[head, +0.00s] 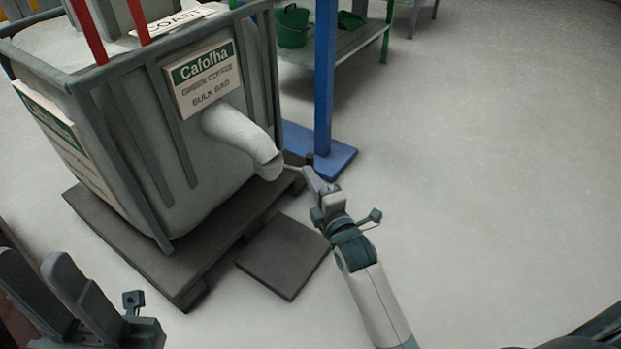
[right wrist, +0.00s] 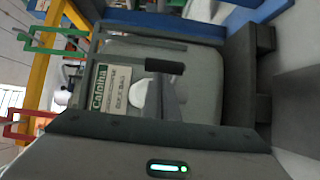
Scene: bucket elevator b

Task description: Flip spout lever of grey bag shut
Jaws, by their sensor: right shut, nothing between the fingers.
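The grey bag (head: 180,150) stands in a grey frame, with a green and white Cafolha label (head: 204,80). Its pale spout (head: 238,136) slants down to the right; part of it shows in the right wrist view (right wrist: 142,97). A thin lever with a dark grip (head: 309,158) appears to stick out by the spout mouth; a dark bar, likely this grip (right wrist: 164,67), shows in the wrist view. My right gripper (head: 308,175) is shut and empty, close beside the lever; contact cannot be told. My left gripper (head: 45,270) is open and empty at lower left.
The bag stands on a dark pallet (head: 180,285), with a dark flat plate (head: 285,256) on the floor beside it. A blue post (head: 325,80) rises behind the lever. The floor at right is clear.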

